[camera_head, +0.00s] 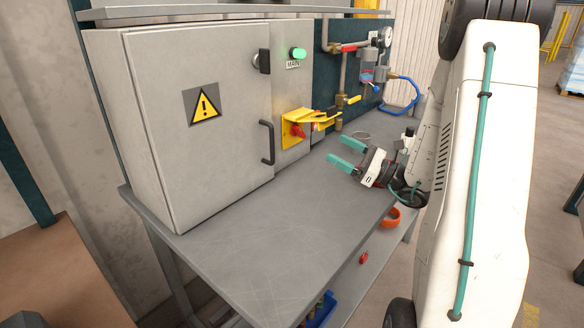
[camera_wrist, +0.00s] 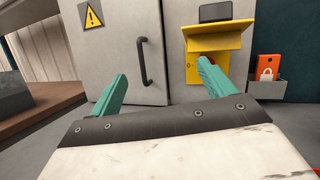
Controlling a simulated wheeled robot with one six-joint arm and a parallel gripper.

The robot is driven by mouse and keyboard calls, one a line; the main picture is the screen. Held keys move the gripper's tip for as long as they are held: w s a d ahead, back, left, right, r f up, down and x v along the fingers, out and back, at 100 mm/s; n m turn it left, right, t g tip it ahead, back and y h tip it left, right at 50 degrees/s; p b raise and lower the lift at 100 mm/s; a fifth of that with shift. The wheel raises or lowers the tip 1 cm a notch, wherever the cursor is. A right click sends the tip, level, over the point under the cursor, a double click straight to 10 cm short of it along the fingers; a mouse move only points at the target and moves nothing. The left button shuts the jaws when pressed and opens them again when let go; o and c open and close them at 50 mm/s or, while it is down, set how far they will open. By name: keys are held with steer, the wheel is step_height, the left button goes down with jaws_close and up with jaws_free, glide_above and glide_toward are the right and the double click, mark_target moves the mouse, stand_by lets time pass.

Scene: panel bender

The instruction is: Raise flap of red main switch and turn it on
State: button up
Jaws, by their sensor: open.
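The red main switch (camera_head: 298,131) sits on a yellow plate (camera_head: 286,134) on the grey cabinet's right section. Its yellow flap (camera_head: 305,115) is raised and sticks out above the switch. In the wrist view the flap (camera_wrist: 218,40) spans above the yellow plate (camera_wrist: 191,74), which bears a "0" mark. My right finger hides most of the red knob there, so its setting cannot be told. My gripper (camera_head: 334,148) is open and empty, to the right of the switch and apart from it. It also shows in the wrist view (camera_wrist: 161,68).
A bright green lamp (camera_head: 298,53) labelled MAIN is above the flap. The cabinet door (camera_head: 215,150) is closed, with a black handle (camera_head: 267,142). Pipes with a yellow valve lever (camera_head: 354,99) stand behind my gripper.

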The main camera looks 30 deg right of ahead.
steer(key=s+a+r+n+g+y, duration=0.1)
steer(key=s+a+r+n+g, duration=0.1)
steer(key=a+n+g, duration=0.4)
steer(key=s+a+r+n+g+y, duration=0.2)
steer(key=s+a+n+g, duration=0.3)
steer(key=a, duration=0.9)
steer(key=shift+s+r+n+g, duration=0.15)
steer(key=shift+r+n+g, duration=0.35)
steer(key=shift+g, duration=0.9)
steer(key=shift+f, duration=0.15)
